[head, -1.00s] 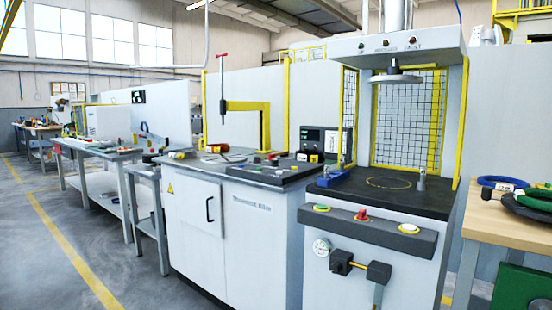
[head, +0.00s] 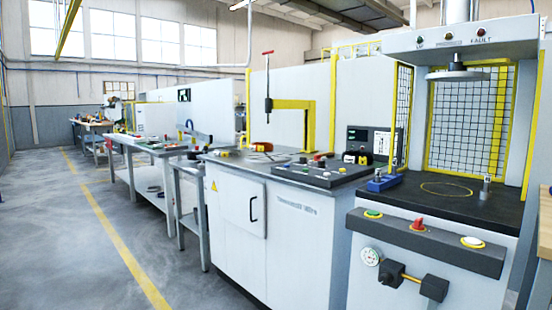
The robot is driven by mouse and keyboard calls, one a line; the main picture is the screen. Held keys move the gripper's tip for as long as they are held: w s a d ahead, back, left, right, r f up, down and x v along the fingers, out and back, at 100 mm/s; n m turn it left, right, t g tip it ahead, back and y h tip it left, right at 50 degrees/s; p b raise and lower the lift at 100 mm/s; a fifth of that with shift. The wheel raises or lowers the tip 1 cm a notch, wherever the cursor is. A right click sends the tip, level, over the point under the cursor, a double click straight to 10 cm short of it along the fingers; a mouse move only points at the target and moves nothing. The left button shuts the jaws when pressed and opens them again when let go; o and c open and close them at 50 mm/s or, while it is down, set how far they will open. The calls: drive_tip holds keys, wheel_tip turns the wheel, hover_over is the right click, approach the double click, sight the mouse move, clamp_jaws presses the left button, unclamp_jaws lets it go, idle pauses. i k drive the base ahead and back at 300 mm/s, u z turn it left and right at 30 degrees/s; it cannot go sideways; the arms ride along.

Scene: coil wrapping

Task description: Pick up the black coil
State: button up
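No black coil shows clearly in the head view now. A small dark item (head: 194,155) lies on the narrow side table left of the white cabinet, too small to tell what it is. A wooden table (head: 545,225) is cut off at the right edge, with only a sliver of it in view; whatever lies on it is almost wholly out of the picture. My gripper is not in view.
A press station (head: 440,240) with a black top and yellow mesh guards stands at the right. A white cabinet (head: 295,235) stands beside it, then workbenches (head: 150,150) farther back. The grey floor (head: 70,240) at the left is clear, with a yellow line (head: 125,250).

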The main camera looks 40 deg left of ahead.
sight(360, 158)
drive_tip(key=u, duration=0.8)
drive_tip(key=i, duration=0.35)
